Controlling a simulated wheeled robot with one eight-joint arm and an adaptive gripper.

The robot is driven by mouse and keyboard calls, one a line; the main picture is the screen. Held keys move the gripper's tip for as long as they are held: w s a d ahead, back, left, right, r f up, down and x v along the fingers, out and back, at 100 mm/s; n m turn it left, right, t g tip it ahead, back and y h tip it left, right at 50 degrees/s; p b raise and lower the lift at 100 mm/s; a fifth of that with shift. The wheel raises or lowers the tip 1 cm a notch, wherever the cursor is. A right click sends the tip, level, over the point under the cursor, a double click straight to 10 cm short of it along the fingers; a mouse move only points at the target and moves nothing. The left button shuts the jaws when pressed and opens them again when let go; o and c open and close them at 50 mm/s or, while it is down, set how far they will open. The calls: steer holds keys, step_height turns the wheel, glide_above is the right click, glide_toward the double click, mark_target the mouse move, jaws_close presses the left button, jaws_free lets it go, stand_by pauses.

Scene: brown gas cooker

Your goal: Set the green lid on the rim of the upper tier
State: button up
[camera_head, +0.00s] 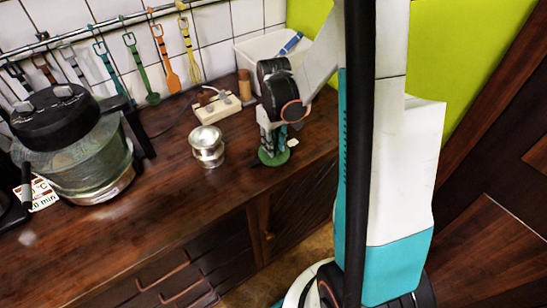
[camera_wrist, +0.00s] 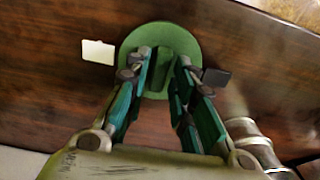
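The green lid (camera_head: 274,158) is a flat round disc on the wooden counter, below my gripper (camera_head: 272,140). In the wrist view the lid (camera_wrist: 130,48) has a raised green grip (camera_wrist: 165,70) in its middle. The fingers of my gripper (camera_wrist: 163,68) stand apart on either side of this grip, and no firm hold shows. A silver tiered tin (camera_head: 206,146) stands upright on the counter to the left of the lid. It is partly hidden behind my gripper in the wrist view (camera_wrist: 247,130). Its top seems to be the upper tier.
Behind the lid are a white socket strip (camera_head: 215,108), a brown cylinder (camera_head: 245,84) and a white bin (camera_head: 262,45). Small pale (camera_wrist: 98,52) and black (camera_wrist: 216,77) pieces flank the lid. Counter space between tin and lid is clear.

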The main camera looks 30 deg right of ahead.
steer(key=shift+c, duration=0.3)
jaws_close()
